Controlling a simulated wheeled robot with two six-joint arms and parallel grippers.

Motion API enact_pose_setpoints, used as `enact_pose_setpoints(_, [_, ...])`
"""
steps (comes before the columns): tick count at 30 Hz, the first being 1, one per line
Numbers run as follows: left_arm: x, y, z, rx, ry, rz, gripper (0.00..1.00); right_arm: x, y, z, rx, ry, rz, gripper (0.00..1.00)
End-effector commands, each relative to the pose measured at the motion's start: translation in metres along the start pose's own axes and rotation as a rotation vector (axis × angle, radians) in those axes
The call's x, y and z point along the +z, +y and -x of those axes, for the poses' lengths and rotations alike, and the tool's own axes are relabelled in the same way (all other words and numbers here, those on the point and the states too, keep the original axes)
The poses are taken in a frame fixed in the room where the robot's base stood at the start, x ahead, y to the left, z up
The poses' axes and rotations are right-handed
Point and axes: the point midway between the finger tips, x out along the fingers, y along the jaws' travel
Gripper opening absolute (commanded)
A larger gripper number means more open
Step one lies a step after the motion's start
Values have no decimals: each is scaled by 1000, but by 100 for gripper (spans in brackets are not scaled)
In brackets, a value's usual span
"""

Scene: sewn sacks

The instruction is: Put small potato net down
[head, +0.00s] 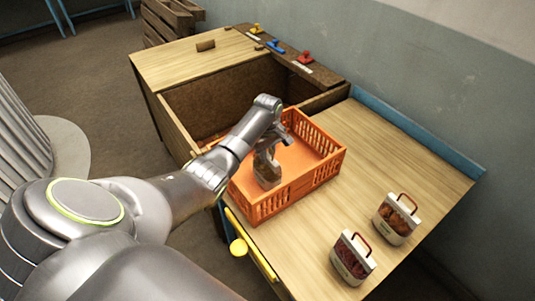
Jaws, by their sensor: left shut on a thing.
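My left gripper (268,153) reaches down into the orange crate (318,178) and is shut on the small potato net (267,172). The net is a small brownish bag inside the crate, near its front left wall. The gripper covers its top, and I cannot tell whether its base touches the crate floor. No other thing shows in the crate. My right gripper is not in view.
Two small bags with red handles, one dark red (352,258) and one brown (396,219), stand on the wooden table (310,235) at the right. Behind the crate is an open wooden bin (205,95) with a lid board. Small red, yellow and blue knobs sit on its back edge.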

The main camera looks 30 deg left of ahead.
Motion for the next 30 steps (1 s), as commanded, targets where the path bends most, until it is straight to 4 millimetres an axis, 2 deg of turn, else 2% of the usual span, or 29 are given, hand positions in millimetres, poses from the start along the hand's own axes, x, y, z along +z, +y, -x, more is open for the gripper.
enact_pose_setpoints(2, [0,1,0,2,1,0,0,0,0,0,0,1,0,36])
enact_pose_setpoints(3, [0,0,-2,-1,0,0,19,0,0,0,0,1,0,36])
enact_pose_setpoints(8, [0,0,-2,-1,0,0,40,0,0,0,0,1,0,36])
enact_pose_setpoints(20, [0,0,5,1,0,0,40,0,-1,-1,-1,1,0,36])
enact_pose_setpoints(25, [-1,1,29,4,4,-1,40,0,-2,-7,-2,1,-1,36])
enact_pose_setpoints(30, [-1,1,66,5,4,-1,40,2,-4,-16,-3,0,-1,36])
